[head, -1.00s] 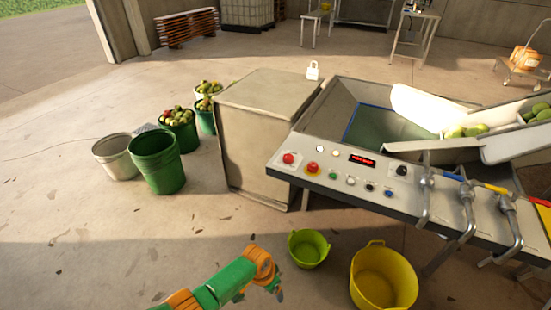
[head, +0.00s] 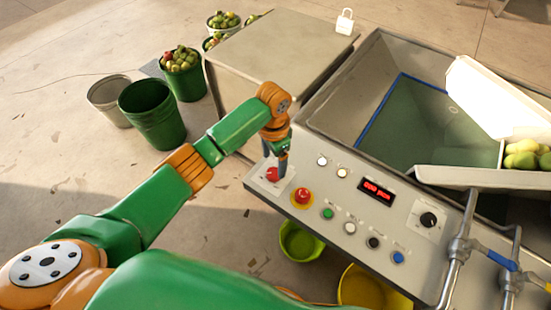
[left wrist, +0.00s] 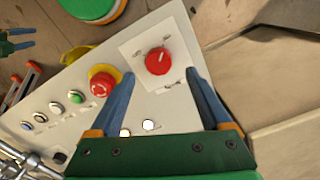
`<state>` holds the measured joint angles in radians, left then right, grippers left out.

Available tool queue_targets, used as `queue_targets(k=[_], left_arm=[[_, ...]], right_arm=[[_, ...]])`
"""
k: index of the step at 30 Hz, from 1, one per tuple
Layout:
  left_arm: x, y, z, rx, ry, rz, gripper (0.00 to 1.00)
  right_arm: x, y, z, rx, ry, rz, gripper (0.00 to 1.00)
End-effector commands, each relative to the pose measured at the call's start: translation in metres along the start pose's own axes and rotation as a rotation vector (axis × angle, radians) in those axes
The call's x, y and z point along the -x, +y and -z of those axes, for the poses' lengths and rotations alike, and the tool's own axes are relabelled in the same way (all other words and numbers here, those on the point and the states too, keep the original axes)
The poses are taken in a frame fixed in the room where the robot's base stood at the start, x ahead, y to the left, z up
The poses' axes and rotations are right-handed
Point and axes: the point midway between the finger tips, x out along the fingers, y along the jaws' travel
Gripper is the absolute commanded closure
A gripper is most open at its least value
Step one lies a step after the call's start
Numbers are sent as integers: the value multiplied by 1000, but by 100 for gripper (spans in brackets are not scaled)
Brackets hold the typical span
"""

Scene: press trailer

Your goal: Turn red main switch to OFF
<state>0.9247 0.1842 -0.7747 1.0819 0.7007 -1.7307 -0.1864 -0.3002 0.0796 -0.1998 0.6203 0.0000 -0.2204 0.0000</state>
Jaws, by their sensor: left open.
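The red main switch (left wrist: 158,61) is a round red knob with a white pointer line, on a white square plate. In the head view the red main switch (head: 272,174) sits at the panel's near left corner, partly behind my left gripper (head: 282,163). In the left wrist view my left gripper (left wrist: 160,74) is open and empty. Its blue fingertips lie either side of the knob's lower part in the picture; I cannot tell whether they touch it. The plate's lettering is too small to read. What looks like my right gripper (left wrist: 14,42) shows small at the left edge.
A red emergency stop (left wrist: 101,84) with a yellow collar is close beside the switch. Several buttons, a red display (head: 376,192) and a black knob (head: 428,220) share the panel (head: 320,182). A large box (head: 283,58) stands behind it, and buckets stand below.

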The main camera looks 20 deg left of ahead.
Motion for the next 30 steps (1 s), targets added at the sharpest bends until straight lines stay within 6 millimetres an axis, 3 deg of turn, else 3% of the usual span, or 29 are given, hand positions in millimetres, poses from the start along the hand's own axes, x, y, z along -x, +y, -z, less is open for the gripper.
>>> queue_targets(k=[6,15,24,30], left_arm=[[-39,0,0,1,-1,-1,19],[-44,0,0,0,2,1,19],[-44,0,0,1,1,0,100],[-44,0,0,12,1,0,100]], right_arm=[[-5,-1,-4,0,-7,1,50],[-5,0,-1,0,-2,1,50],[-5,0,0,0,0,0,50],[-3,0,0,0,1,0,50]])
